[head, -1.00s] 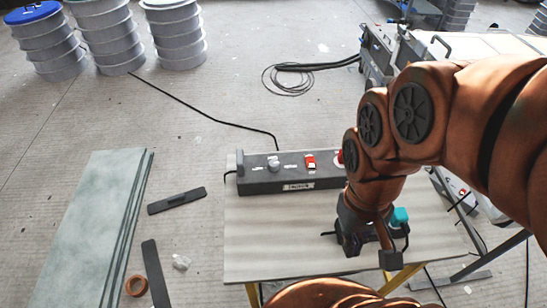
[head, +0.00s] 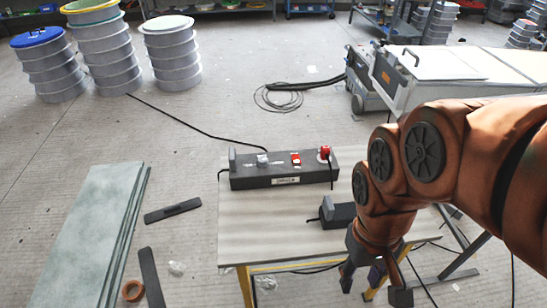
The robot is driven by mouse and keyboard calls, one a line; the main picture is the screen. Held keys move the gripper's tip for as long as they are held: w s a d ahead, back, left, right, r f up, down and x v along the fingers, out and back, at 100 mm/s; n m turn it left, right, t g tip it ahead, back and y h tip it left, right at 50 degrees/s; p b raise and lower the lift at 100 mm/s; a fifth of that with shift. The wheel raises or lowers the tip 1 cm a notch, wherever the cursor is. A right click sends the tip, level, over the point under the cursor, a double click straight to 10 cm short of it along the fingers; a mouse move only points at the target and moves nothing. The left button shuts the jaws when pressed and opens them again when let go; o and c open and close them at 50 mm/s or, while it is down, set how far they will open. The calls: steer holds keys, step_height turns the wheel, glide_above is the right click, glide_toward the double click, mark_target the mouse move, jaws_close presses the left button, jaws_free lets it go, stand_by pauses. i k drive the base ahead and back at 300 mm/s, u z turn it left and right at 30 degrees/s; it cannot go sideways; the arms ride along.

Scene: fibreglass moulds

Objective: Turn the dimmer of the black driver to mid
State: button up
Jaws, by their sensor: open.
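A long dark box (head: 283,177) with a white label lies along the back of the table (head: 260,228). On its top are a pale round knob (head: 262,160), a red switch (head: 296,158) and a red plug or knob (head: 325,153) at the right end. A smaller black box (head: 338,214) with a cable sits nearer, partly hidden by my arm. I cannot tell which box is the driver, and no dimmer pointer is readable. My gripper (head: 376,284) is open and empty, fingers downward, at the table's front right edge, apart from both boxes.
Grey sheets (head: 85,235), dark flat bars (head: 172,211) and a tape roll (head: 133,291) lie on the floor at left. Stacked drums (head: 172,55) stand behind. A cable runs to the long box. The table's left front is clear.

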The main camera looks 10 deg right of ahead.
mark_target(262, 161)
steer(key=z, duration=0.35)
steer(key=i, duration=0.65)
steer(key=u, duration=2.2)
